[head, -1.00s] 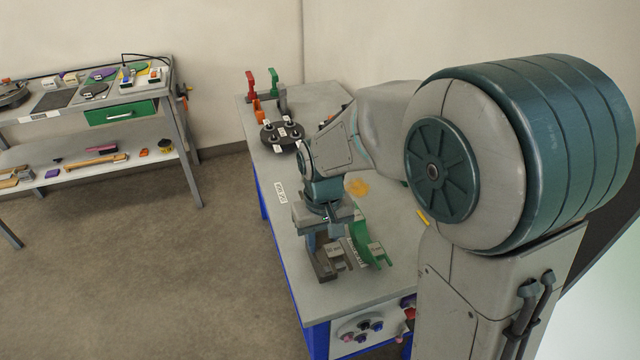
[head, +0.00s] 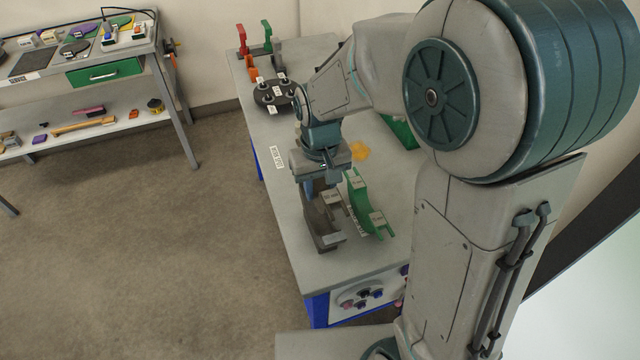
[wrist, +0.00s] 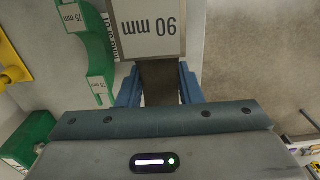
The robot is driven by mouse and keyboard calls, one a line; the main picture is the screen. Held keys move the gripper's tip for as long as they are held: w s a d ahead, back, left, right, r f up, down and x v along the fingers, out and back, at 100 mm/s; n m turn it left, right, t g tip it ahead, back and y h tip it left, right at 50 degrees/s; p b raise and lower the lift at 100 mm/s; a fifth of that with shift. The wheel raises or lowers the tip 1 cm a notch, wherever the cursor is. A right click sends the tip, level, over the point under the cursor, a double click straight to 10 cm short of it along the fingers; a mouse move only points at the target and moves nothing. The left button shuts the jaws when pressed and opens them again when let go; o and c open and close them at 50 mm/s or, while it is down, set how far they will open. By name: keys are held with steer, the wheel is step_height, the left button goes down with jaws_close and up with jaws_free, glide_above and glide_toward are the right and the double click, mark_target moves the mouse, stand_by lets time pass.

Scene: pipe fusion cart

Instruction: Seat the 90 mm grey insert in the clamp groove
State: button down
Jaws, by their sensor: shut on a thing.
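The 90 mm grey insert (head: 320,222) is a dark grey curved piece with light label plates, near the front of the cart top. Its "90 mm" label (wrist: 150,28) shows upside down in the wrist view. My gripper (head: 318,183) points down over its far end. In the wrist view my gripper's blue fingers (wrist: 159,86) are shut on the dark body of the insert. Whether the insert touches the cart top is unclear. I cannot make out the clamp groove; red and green levers (head: 254,42) stand at the cart's far end.
A green curved insert (head: 361,206) labelled 75 mm stands close to the right of the grey one. A black disc with knobs (head: 274,94) and a yellow-orange patch (head: 359,151) lie farther back. A side bench (head: 120,128) stands left. The cart's left strip is clear.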

steer(key=shift+f+b, duration=1.85)
steer(key=shift+f, duration=0.7)
steer(key=shift+f+b, duration=1.55)
steer(key=shift+f, duration=0.35)
steer(key=c, duration=0.9)
jaws_free()
step_height(320, 180, up, 14)
steer(key=shift+f, duration=0.1)
steer(key=s+d+f+m+t, duration=0.1)
steer(key=s+d, duration=0.3)
steer(key=s+d+f+m+t, duration=0.1)
steer(key=s+d, duration=0.3)
steer(key=s+d+f+m+t, duration=0.1)
steer(key=s+d, duration=0.3)
steer(key=shift+s+f, duration=0.2)
steer(key=shift+f, duration=0.1)
